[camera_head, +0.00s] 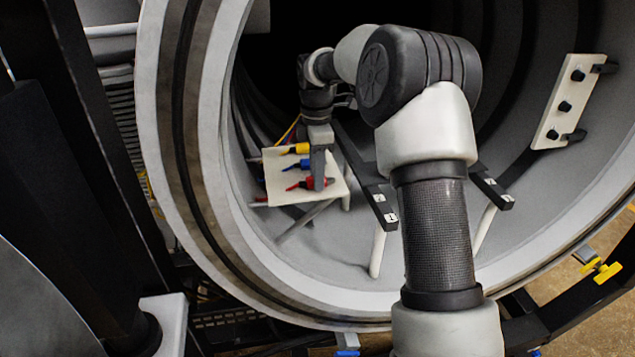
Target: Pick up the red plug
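The red plug (295,187) is at the lower part of a cream panel (280,198) inside the round furnace chamber. A yellow plug (300,148) and a blue plug (293,167) sit above it on the same panel. My gripper (318,187) points down at the panel, and its grey finger crosses in front of the red plug. Red shows on both sides of the finger. I cannot tell whether the gripper touches the plug or whether its fingers are open, because one finger hides the rest.
The thick round furnace rim (205,170) surrounds the opening my arm reaches through. Two dark rails on white posts (377,252) stand right of the panel. A second cream panel (568,100) with dark knobs is on the right wall. Coloured cables (289,131) run behind the plugs.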

